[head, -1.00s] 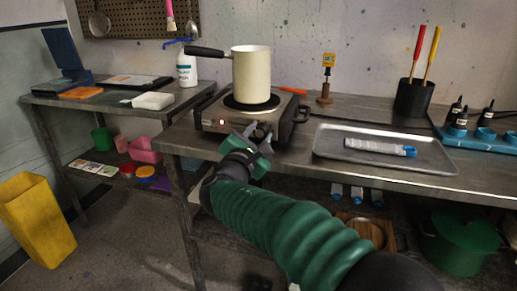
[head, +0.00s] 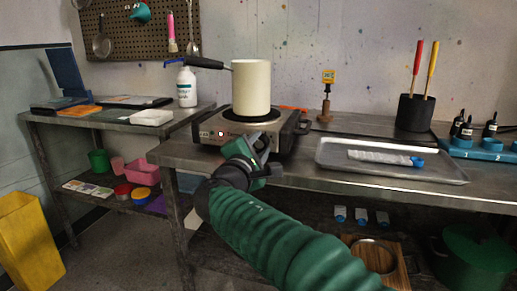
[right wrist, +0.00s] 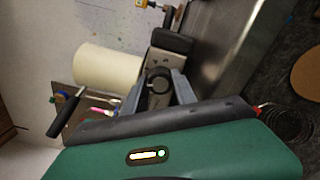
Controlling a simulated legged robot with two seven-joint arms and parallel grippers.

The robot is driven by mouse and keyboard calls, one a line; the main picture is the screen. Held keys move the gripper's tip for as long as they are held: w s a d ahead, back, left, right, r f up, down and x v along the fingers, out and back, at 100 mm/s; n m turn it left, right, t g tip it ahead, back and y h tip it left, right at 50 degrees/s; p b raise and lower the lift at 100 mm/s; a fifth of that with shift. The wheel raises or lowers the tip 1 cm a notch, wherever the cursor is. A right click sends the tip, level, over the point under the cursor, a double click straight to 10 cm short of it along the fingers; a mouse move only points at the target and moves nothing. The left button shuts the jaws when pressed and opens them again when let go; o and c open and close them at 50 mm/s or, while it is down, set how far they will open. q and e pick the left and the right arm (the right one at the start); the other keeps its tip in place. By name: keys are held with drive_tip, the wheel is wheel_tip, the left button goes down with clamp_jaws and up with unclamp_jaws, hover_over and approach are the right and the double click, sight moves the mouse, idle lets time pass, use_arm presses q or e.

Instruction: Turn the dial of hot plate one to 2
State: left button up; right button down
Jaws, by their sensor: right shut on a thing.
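The hot plate (head: 290,128) is a steel box near the table's front edge, with a red light lit on its front. A cream pot (head: 251,88) with a dark handle stands on it; the pot also shows in the right wrist view (right wrist: 105,68). My right gripper (head: 261,143) is at the hot plate's front. In the right wrist view its two grey fingers are either side of the round dark dial (right wrist: 158,78), shut on it. The gripper hides the dial in the head view, and I cannot read its setting. My left gripper is not in view.
A metal tray (head: 440,174) with a white blue-capped item lies right of the hot plate. A small yellow-topped stand (head: 326,112) and a black holder (head: 413,113) stand behind. A side table (head: 80,117) with a white bottle (head: 187,87) is at the left.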

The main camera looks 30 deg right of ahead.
drive_tip(key=shift+f, duration=0.2)
drive_tip(key=c, duration=1)
unclamp_jaws()
drive_tip(key=shift+r, duration=0.1)
drive_tip(key=p+v, duration=0.4)
drive_tip(key=v, duration=1.3)
drive_tip(key=shift+p, duration=0.35)
